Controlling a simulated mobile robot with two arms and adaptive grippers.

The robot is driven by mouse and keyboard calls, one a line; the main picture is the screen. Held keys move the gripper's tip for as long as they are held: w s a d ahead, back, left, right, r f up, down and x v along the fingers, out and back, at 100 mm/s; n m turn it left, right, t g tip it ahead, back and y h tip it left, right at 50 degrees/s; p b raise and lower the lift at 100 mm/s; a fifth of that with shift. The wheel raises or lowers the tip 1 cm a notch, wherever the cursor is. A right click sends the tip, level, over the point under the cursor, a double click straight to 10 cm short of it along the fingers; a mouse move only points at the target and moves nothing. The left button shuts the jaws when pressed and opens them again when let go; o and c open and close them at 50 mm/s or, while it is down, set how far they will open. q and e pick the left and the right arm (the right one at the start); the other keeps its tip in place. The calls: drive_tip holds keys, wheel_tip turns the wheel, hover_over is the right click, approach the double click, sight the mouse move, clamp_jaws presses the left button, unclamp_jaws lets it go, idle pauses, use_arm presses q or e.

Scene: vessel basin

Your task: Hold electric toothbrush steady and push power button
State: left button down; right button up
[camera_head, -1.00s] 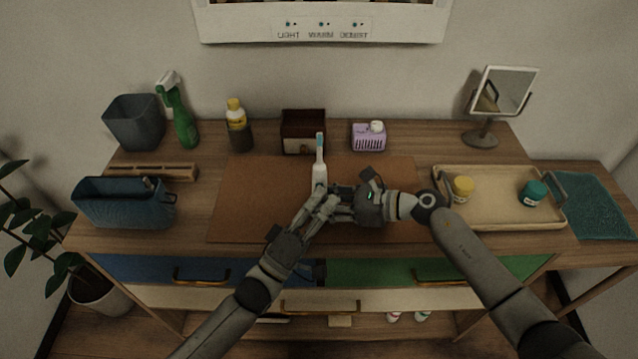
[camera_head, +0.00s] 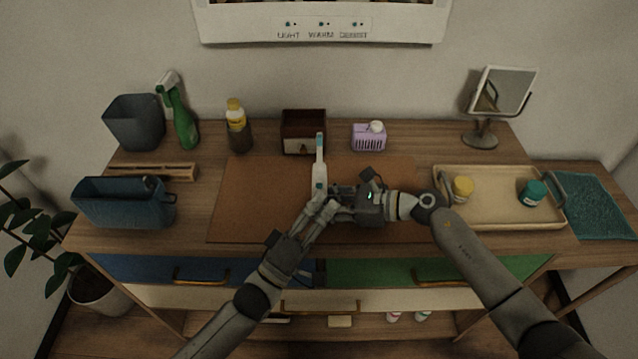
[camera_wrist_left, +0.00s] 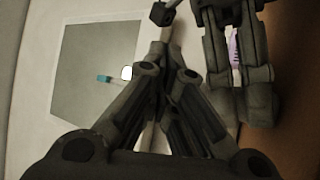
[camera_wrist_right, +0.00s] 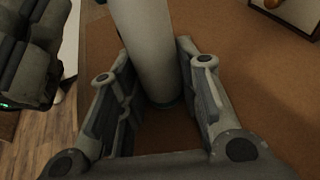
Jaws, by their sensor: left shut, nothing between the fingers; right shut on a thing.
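The electric toothbrush (camera_head: 319,178) stands upright over the brown mat, with a white handle and a blue head; a small dark mark shows on its front. My right gripper (camera_head: 334,194) comes from the right and is shut on the lower handle. The white handle (camera_wrist_right: 150,45) shows between its fingers in the right wrist view. My left gripper (camera_head: 322,204) is shut and empty, just in front of the handle. Its closed fingertips (camera_wrist_left: 167,40) show in the left wrist view. I cannot tell whether they touch the handle.
The brown mat (camera_head: 250,205) is bare around the grippers. Behind stand a dark wooden box (camera_head: 303,130) and a purple basket (camera_head: 369,137). A tray (camera_head: 500,222) with two jars lies right. A blue bin (camera_head: 122,205) stands left, and a mirror (camera_head: 503,90) back right.

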drive_tip(key=o, duration=0.9)
drive_tip(key=shift+c, duration=0.2)
use_arm(q)
drive_tip(key=s, duration=0.6)
